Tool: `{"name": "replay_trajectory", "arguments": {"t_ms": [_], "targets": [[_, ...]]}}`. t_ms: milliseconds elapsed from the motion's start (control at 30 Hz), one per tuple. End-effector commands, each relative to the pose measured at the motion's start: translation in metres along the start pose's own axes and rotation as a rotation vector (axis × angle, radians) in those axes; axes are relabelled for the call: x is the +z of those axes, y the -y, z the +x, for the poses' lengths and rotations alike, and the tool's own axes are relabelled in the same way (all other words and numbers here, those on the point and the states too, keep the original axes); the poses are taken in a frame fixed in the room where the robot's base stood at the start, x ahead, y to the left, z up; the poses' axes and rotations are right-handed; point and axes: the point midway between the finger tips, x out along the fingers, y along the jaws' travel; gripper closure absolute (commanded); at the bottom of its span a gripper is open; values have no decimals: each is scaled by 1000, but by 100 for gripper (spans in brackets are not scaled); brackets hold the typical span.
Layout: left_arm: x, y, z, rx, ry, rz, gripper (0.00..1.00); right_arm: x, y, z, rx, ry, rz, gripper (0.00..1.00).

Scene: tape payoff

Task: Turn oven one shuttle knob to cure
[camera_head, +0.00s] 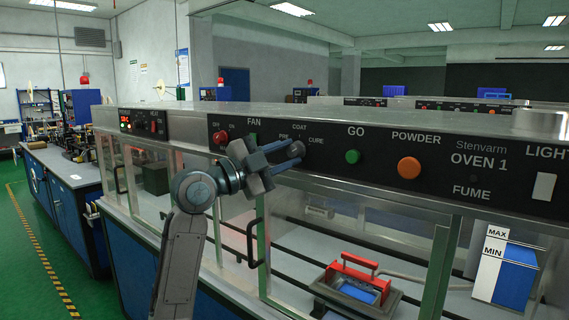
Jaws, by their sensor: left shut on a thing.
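The shuttle knob (297,149) is a small dark grey knob on the black front panel of oven one (455,160). It sits below the COAT label, between the PRE and CURE labels. My left gripper (285,156) reaches in from the lower left and is shut on the knob. The fingers cover part of it, and I cannot tell which label its pointer faces. My right gripper is not in view.
On the same panel are a red fan button (220,137), a green GO button (352,156), an orange POWDER button (409,167) and a white light switch (544,186). Below, behind glass doors with black handles, is a red-handled tray (350,280). A blue workbench (70,190) stands left.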

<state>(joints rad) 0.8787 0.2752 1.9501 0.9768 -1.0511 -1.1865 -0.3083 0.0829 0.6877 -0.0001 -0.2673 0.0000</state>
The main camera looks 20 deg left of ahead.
Motion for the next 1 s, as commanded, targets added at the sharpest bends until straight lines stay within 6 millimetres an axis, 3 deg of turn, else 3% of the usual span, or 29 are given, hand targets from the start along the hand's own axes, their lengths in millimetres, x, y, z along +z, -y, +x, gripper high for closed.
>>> {"name": "replay_trajectory", "arguments": {"t_ms": [633,667,767,1000], "targets": [[1,-1,0,24,1,51,95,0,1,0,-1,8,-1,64],[1,-1,0,24,1,50,71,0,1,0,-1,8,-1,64],[0,0,0,24,1,50,51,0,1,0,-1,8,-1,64],[0,0,0,22,0,50,51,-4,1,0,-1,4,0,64]]}}
